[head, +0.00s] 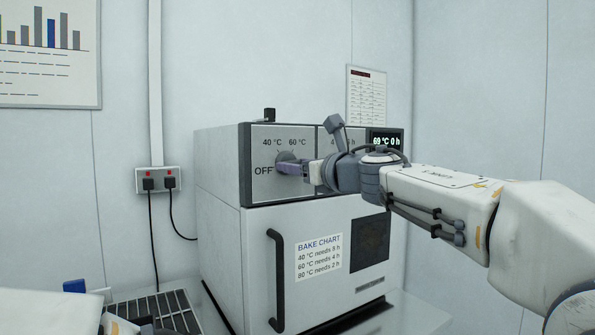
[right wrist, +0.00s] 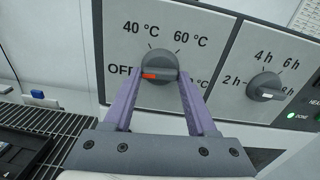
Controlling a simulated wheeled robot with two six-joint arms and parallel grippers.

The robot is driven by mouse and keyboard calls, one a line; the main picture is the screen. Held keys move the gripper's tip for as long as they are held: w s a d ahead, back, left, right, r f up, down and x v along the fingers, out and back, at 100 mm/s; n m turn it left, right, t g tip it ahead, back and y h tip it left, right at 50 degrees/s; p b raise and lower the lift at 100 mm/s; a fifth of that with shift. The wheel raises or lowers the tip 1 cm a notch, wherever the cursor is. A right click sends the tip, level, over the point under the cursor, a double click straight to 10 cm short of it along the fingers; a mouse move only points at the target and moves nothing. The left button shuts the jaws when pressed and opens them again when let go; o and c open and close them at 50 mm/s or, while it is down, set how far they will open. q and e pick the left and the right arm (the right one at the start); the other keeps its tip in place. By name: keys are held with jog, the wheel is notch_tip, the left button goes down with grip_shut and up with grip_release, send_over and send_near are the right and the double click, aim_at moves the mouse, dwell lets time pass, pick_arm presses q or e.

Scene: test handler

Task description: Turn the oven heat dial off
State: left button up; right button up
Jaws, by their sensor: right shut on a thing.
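The oven heat dial (right wrist: 160,62) is a round grey knob with an orange-red mark on its left end. The mark points left, toward the OFF label; 40 °C and 60 °C are printed above. In the head view the dial (head: 287,160) is on the oven's (head: 220,235) upper panel, partly covered by my gripper. My right gripper (head: 290,168) reaches in from the right. Its purple fingers, also in the right wrist view (right wrist: 155,82), are shut on the dial, one on each side. My left gripper is not seen.
A second dial (right wrist: 266,87) with hour marks is to the right. The display (head: 386,141) reads 69 °C 0 h. Below are the door handle (head: 277,280) and bake chart (head: 319,258). A dark slatted grate (head: 172,308) is left of the oven. Cords hang from a wall socket (head: 158,180).

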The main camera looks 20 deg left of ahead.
jog(key=shift+f+n, duration=0.25)
jog(key=shift+n, duration=0.65)
jog(key=o, duration=1.4)
jog(key=shift+c, duration=0.2)
jog(key=shift+r, duration=0.1)
jog(key=shift+b, duration=0.3)
jog(key=b+v, duration=0.3)
jog(key=v, duration=0.7)
jog(key=shift+s+d, duration=0.2)
